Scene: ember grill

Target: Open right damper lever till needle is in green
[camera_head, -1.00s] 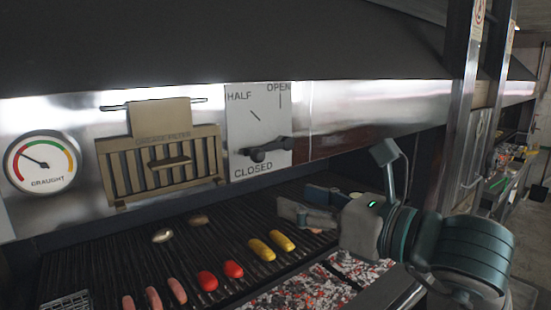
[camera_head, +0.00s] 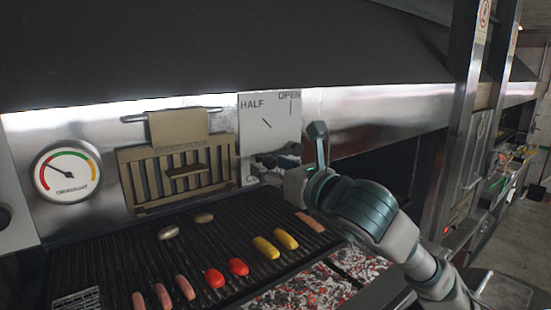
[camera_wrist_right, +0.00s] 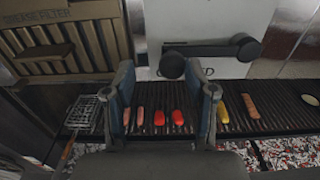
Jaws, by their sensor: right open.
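The right damper plate (camera_head: 268,118) is pale, marked HALF and OPEN, with the lower lettering mostly hidden by my gripper. Its dark lever (camera_head: 290,149) lies nearly level low on the plate. In the right wrist view the lever (camera_wrist_right: 210,49) has a round knob at its left end, just beyond and between my fingertips. My right gripper (camera_wrist_right: 168,82) is open and empty; in the head view it (camera_head: 268,172) is in front of the plate's lower edge. The draught gauge (camera_head: 67,174) has its needle pointing up-left, away from the green. My left gripper is not in view.
A tan grease filter (camera_head: 180,172) hangs left of the plate. Below, the grill (camera_head: 205,240) carries sausages, red and yellow pieces and a wire basket (camera_head: 77,300). Glowing coals (camera_head: 310,290) lie at the front. A steel post (camera_head: 462,130) stands at the right.

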